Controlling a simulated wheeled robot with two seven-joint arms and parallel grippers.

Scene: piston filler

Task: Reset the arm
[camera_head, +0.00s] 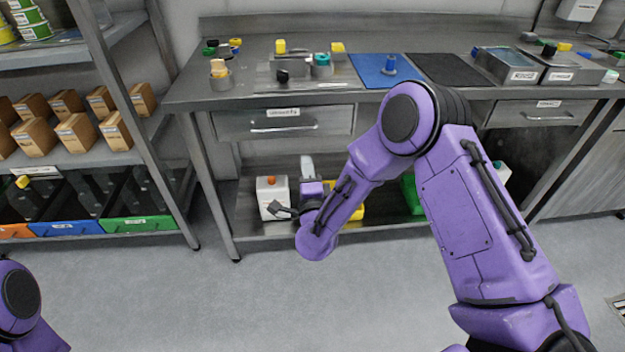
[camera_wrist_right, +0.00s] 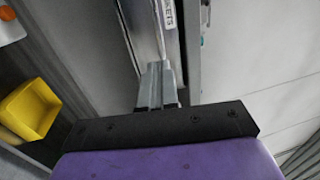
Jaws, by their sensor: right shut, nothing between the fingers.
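My right arm (camera_head: 455,200) is purple and comes in from the lower right of the head view, bent at the elbow. Its gripper (camera_head: 284,211) is in front of the bench's lower shelf, pointing left. In the right wrist view the gripper (camera_wrist_right: 158,88) has its grey fingers together, with nothing between them. Part of my left arm (camera_head: 22,305) shows at the lower left of the head view. The left gripper is out of view.
A steel bench (camera_head: 200,92) has a labelled drawer (camera_head: 285,120), appearing closed. A white container (camera_head: 271,192) and a yellow bin (camera_wrist_right: 30,108) stand on its lower shelf. A blue mat (camera_head: 372,68) lies on top. A rack with boxes (camera_head: 75,135) stands left. The floor (camera_head: 260,300) is clear.

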